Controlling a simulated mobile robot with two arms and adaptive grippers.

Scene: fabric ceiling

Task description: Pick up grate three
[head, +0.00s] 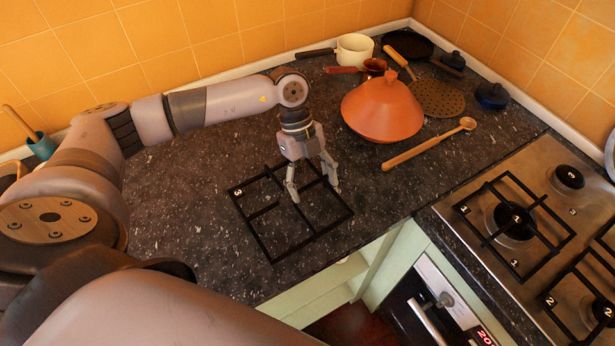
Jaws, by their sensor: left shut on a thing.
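Grate three (262,245), a black square metal grate with a white "3" on its left corner, is at the front part of the dark speckled countertop. My left gripper (313,194) reaches down over the grate's right half and is shut on one of its bars. The grate looks flat on or very close to the counter; I cannot tell if there is a gap under it. The stove (476,212) is at the right. Its burner three (568,177) is bare. My right gripper is not in view.
Grate one (545,210) and grate two (547,298) are on the stove. An orange tagine (383,108), a wooden spoon (430,144), a white pot (355,49) and a perforated disc (437,97) stand behind. An open cabinet (345,281) lies below the counter's front edge.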

